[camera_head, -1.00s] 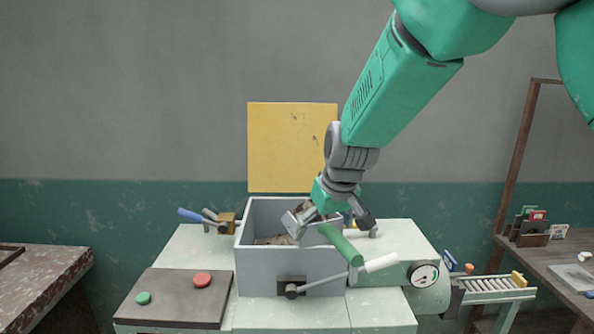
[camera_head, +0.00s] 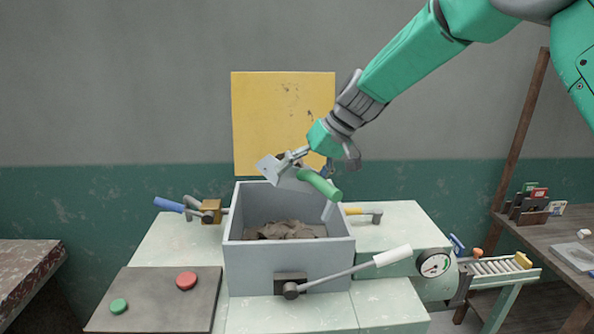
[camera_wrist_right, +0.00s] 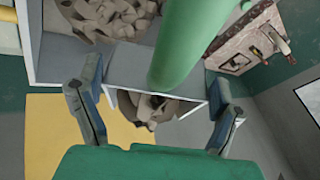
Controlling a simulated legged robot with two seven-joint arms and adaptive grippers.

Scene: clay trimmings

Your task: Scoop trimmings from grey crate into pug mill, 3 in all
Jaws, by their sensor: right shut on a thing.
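My right gripper (camera_head: 325,172) is shut on the green handle (camera_head: 320,184) of a grey metal scoop (camera_head: 270,168), held above the open grey box. The handle (camera_wrist_right: 185,40) and both fingers also show in the right wrist view. There, brown clay pieces (camera_wrist_right: 150,106) show within the scoop's pale rim. The grey box (camera_head: 280,255) stands on the pale green machine, apparently the pug mill (camera_head: 395,235), and holds brown trimmings (camera_head: 285,230). I cannot make out a separate grey crate. My left gripper is out of view.
A yellow panel (camera_head: 283,120) stands upright behind the box. A white-handled lever (camera_head: 390,256) crosses its front. Tables stand either side.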

